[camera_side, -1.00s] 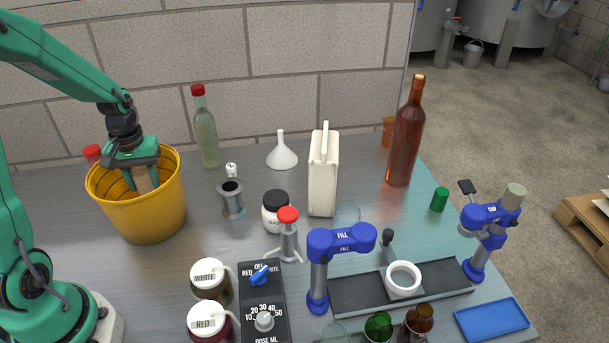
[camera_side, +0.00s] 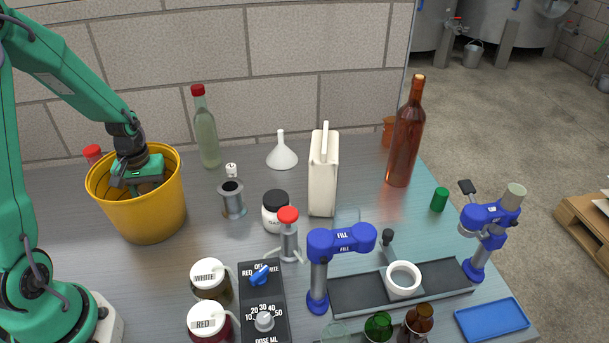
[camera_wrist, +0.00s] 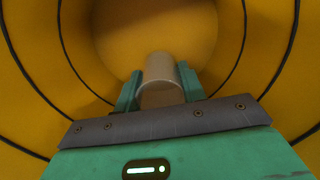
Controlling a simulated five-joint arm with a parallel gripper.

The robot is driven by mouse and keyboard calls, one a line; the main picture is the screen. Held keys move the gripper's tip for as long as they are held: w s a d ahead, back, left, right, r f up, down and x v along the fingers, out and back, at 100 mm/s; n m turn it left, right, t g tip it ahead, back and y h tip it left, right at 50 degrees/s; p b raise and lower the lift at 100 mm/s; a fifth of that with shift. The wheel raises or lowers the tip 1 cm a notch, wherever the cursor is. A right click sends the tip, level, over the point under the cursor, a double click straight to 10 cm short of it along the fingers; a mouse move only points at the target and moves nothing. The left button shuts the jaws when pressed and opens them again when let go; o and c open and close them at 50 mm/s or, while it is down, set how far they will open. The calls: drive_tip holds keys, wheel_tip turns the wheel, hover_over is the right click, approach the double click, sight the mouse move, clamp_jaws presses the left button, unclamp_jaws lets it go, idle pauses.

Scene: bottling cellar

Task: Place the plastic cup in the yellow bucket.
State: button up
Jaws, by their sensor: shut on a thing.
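The yellow bucket (camera_side: 143,218) stands at the left of the table in the side view. My gripper (camera_side: 138,186) reaches down inside its mouth, and the bucket wall hides the fingertips there. In the wrist view my gripper (camera_wrist: 160,92) is shut on the plastic cup (camera_wrist: 160,68), a pale beige cylinder between the two green fingers. The bucket's yellow inside (camera_wrist: 240,50) surrounds them, with dark lines running round the wall. Whether the cup touches the bottom, I cannot tell.
A green bottle (camera_side: 207,135) with a red cap stands right of the bucket, behind a metal cylinder (camera_side: 232,200). A jar with a white lid (camera_side: 211,280) is in front. A red cap (camera_side: 93,154) shows behind the bucket's left rim.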

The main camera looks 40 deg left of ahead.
drive_tip(key=shift+f, duration=0.1)
drive_tip(key=o, duration=1)
drive_tip(key=shift+c, duration=0.2)
wheel_tip(320, 180, up, 12)
idle(0.8)
drive_tip(key=s+d+r+m+t, duration=0.2)
drive_tip(key=s+d+r+m, duration=0.2)
drive_tip(key=d, duration=0.4)
drive_tip(key=s+d+r+m+t, duration=0.3)
drive_tip(key=s+d+r+m, duration=0.1)
drive_tip(key=d, duration=0.4)
drive_tip(key=shift+r+m+t, duration=0.3)
drive_tip(key=shift+r+m, duration=0.2)
drive_tip(key=shift+r, duration=0.75)
